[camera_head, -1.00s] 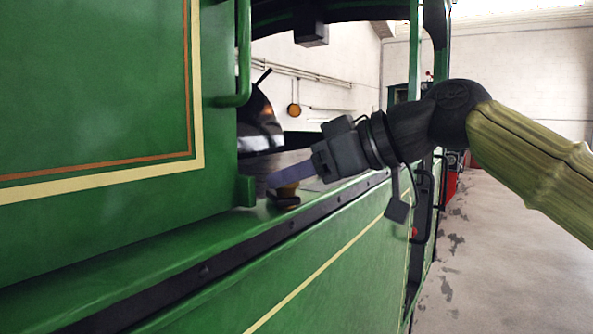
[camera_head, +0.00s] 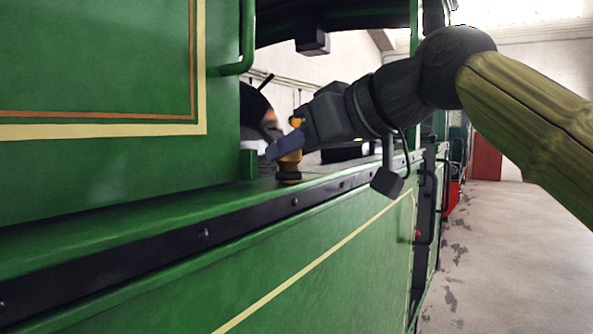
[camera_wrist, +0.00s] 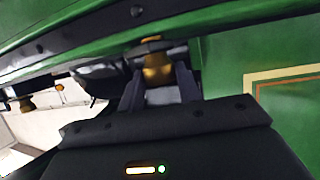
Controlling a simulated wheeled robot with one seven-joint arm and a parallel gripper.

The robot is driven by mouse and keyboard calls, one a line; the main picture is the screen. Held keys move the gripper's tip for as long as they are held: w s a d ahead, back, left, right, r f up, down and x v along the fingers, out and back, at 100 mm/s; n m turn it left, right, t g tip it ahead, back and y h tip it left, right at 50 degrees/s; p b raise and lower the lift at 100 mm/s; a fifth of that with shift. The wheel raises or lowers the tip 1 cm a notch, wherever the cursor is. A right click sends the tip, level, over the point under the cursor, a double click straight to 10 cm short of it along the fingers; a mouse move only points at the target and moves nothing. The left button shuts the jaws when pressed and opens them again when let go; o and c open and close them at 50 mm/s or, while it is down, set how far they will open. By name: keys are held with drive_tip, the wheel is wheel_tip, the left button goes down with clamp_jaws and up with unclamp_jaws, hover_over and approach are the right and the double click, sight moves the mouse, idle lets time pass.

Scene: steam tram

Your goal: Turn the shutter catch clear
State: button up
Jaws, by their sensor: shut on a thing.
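The shutter catch appears as a small brass, knob-like piece (camera_head: 289,166) standing upright on the green sill ledge (camera_head: 225,205), just right of the green shutter panel's edge. My gripper (camera_head: 285,147) comes from the right and has its fingers on the upper part of the brass piece. In the wrist view the brass piece (camera_wrist: 157,70) sits between the two dark fingers (camera_wrist: 158,88), which are shut on it. The fingers hide part of its top, so its turn angle cannot be told.
The green panel (camera_head: 90,70) with cream and orange lines fills the left. A green handrail (camera_head: 247,40) stands beside the opening. A black riveted strip (camera_head: 160,245) runs below the sill. Bare floor (camera_head: 510,260) lies open at the right.

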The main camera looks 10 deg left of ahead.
drive_tip(key=shift+s+a+f+m+t+h+b, duration=0.15)
drive_tip(key=shift+f+m+t+h+b, duration=0.2)
drive_tip(key=shift+m+t+b, duration=0.55)
drive_tip(key=shift+s+a+r+m+t+h+b, duration=0.1)
drive_tip(key=shift+m+t+h+b, duration=0.3)
drive_tip(key=shift+m+h, duration=0.15)
drive_tip(key=shift+s+a+r+m+t+h+b, duration=0.1)
drive_tip(key=shift+m+t+h+b, duration=0.2)
drive_tip(key=shift+m+t+h, duration=0.15)
drive_tip(key=m+t+h, duration=0.1)
drive_tip(key=m+h, duration=0.1)
drive_tip(key=shift+r+m+t+h+p, duration=0.15)
drive_tip(key=shift+m+t+h+p, duration=0.1)
drive_tip(key=shift+m+h+p, duration=0.1)
drive_tip(key=shift+m+t+h+p, duration=0.3)
drive_tip(key=shift+m+h+p, duration=0.1)
drive_tip(key=shift+m+h, duration=0.15)
drive_tip(key=o, duration=1)
drive_tip(key=shift+c, duration=0.2)
